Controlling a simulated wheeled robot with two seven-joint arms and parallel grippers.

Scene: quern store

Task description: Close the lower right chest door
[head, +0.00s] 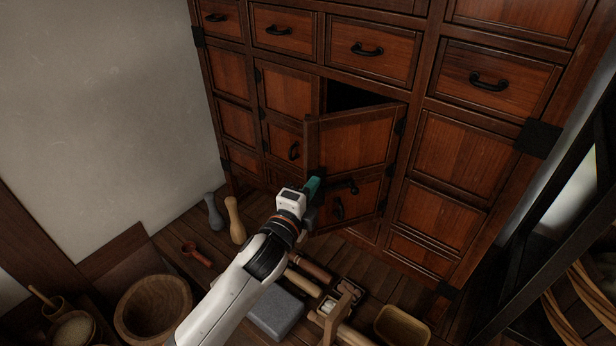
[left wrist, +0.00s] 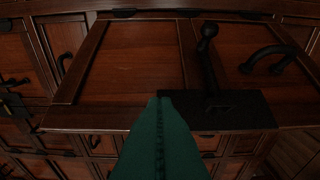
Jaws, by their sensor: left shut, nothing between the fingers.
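The lower right chest door (head: 352,140) is a reddish-brown wooden panel, hinged on its right side. It stands partly open, with a dark gap (head: 350,97) showing above and behind it. My left gripper (head: 314,184) has teal fingers, shut and empty, at the door's free left edge, near its black metal fittings. In the left wrist view the shut fingers (left wrist: 166,100) overlap the door panel (left wrist: 130,60) beside a black plate and latch (left wrist: 210,90). I cannot tell whether they touch. My right gripper is in neither view.
The closed left door (head: 285,92) and drawers (head: 370,50) surround the opening. On the floor lie a wooden bowl (head: 150,305), two pestle-like tools (head: 235,218), a red scoop (head: 196,254), a grey block (head: 274,310) and a wooden box (head: 402,326). A dark rack stands at right.

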